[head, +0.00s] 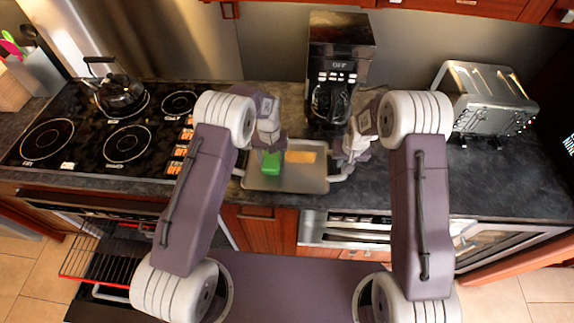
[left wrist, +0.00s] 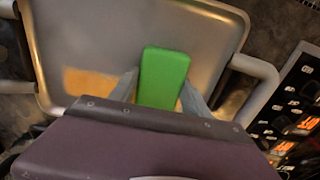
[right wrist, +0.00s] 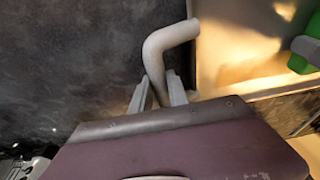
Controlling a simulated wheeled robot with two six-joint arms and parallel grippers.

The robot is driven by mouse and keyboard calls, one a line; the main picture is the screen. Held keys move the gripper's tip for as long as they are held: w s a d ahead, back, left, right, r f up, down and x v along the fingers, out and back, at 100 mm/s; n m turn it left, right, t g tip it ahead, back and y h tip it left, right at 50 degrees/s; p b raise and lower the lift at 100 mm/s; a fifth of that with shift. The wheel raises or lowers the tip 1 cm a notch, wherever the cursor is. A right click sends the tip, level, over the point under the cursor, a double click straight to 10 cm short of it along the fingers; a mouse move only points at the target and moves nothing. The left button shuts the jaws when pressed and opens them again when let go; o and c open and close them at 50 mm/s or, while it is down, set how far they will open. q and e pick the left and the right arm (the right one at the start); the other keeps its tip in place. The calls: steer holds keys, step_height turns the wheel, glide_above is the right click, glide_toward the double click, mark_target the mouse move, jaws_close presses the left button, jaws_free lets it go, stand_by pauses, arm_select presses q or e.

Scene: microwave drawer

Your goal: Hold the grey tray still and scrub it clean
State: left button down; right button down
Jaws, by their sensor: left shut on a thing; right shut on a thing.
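The grey tray (head: 287,181) lies on the dark counter, near its front edge, with a handle at each end. A yellowish-orange patch (head: 300,157) marks its far part and shows in the left wrist view (left wrist: 88,82). My left gripper (head: 270,152) is shut on a green sponge (left wrist: 163,75) over the left part of the tray; I cannot tell if the sponge presses on the surface. My right gripper (right wrist: 160,92) is shut on the tray's right handle (right wrist: 165,45). The fingertips of my right gripper are hard to see in the head view.
A black coffee maker (head: 340,75) stands behind the tray. A steel toaster (head: 487,100) is at the right. A stove with a kettle (head: 121,95) is at the left. Below it, an oven is open with a red-edged rack (head: 95,258). Counter right of the tray is clear.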

mark_target(296, 167)
arm_select(q)
steer(key=shift+s+d+f, duration=0.1)
steer(key=shift+d+f, duration=0.05)
steer(key=shift+d, duration=0.75)
steer(key=shift+s+d+f, duration=0.1)
steer(key=shift+d, duration=0.8)
steer(key=shift+w+d+r, duration=0.1)
steer(key=shift+d+r, duration=0.05)
steer(key=shift+d, duration=1)
steer(key=shift+d+r, duration=0.1)
steer(key=shift+d, duration=1.05)
steer(key=shift+d+f, duration=0.15)
steer(key=shift+d, duration=1.2)
steer(key=shift+d, duration=1.25)
steer(key=shift+a, duration=0.15)
steer(key=shift+w+a, duration=0.1)
steer(key=shift+a, duration=2.1)
